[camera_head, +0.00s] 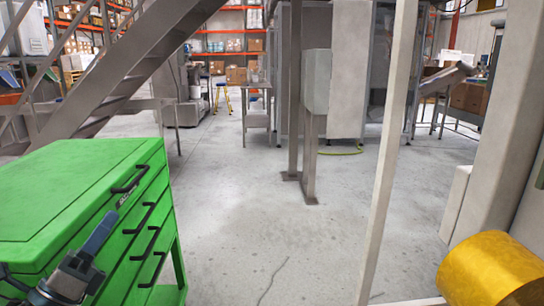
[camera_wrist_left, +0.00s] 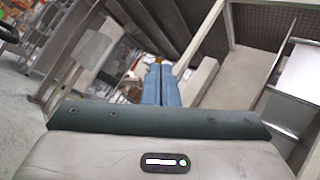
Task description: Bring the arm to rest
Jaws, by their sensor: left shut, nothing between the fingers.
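My left gripper (camera_head: 106,222) is at the lower left of the head view, in front of the green drawer cabinet (camera_head: 75,185). Its blue fingers are together with nothing between them. The left wrist view also shows the left gripper (camera_wrist_left: 161,70), with both blue fingers side by side and touching, pointing into open space. I cannot tell whether it touches the cabinet. My right gripper is in neither view.
A yellow roll (camera_head: 492,270) is at the lower right. A pale upright post (camera_head: 388,150) stands right of the middle. A grey box on a post (camera_head: 316,82) stands further back. Metal stairs (camera_head: 125,65) rise at the left. The grey floor (camera_head: 250,220) between is clear.

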